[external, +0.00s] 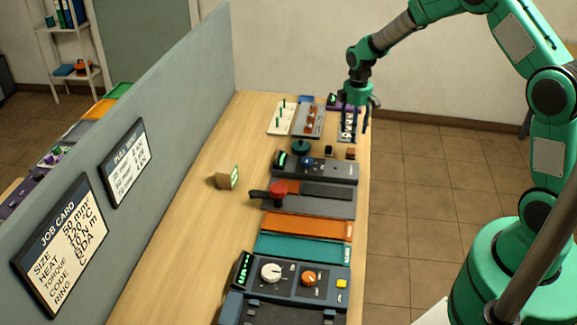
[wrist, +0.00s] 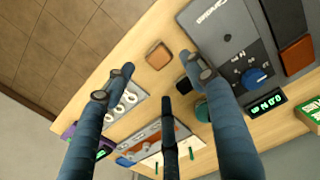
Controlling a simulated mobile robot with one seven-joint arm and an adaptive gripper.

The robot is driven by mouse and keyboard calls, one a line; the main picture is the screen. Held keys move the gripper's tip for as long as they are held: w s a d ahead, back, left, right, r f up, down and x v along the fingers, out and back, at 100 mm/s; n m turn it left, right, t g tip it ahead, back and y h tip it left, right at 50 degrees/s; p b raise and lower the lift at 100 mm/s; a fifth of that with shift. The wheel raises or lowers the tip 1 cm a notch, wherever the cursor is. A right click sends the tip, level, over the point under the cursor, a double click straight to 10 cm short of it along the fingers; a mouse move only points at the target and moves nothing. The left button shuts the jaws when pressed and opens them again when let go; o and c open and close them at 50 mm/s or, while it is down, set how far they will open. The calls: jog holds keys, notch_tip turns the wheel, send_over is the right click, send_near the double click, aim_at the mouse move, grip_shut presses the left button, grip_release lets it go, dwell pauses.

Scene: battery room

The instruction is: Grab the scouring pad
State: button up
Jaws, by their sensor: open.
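A small brown block (wrist: 158,55) with a lighter side lies flat near the bench's edge. It also shows in the external view (external: 350,154). A small black block (wrist: 185,85) lies beside it, also seen in the external view (external: 329,150). Either could be the scouring pad; I cannot tell which for certain. My gripper (external: 366,118) hangs over the far right edge of the bench, beyond both blocks. In the wrist view its fingers (wrist: 160,80) are spread wide and hold nothing. The brown block shows between two fingertips and the black block by one of them.
A strip with white rings (external: 347,127) lies under my gripper. A rack with orange parts (external: 309,122) and a white board with green pegs (external: 282,118) stand beside it. A dark control unit with a blue knob (external: 315,166) is nearer. A grey partition (external: 170,120) runs along the left.

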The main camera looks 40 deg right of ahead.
aim_at(351, 150)
jog(key=shift+f, duration=1.6)
jog(key=shift+w+d+f+b, duration=0.1)
jog(key=shift+f+b, duration=0.5)
jog(key=shift+f, duration=2)
jog(key=c, duration=1.1)
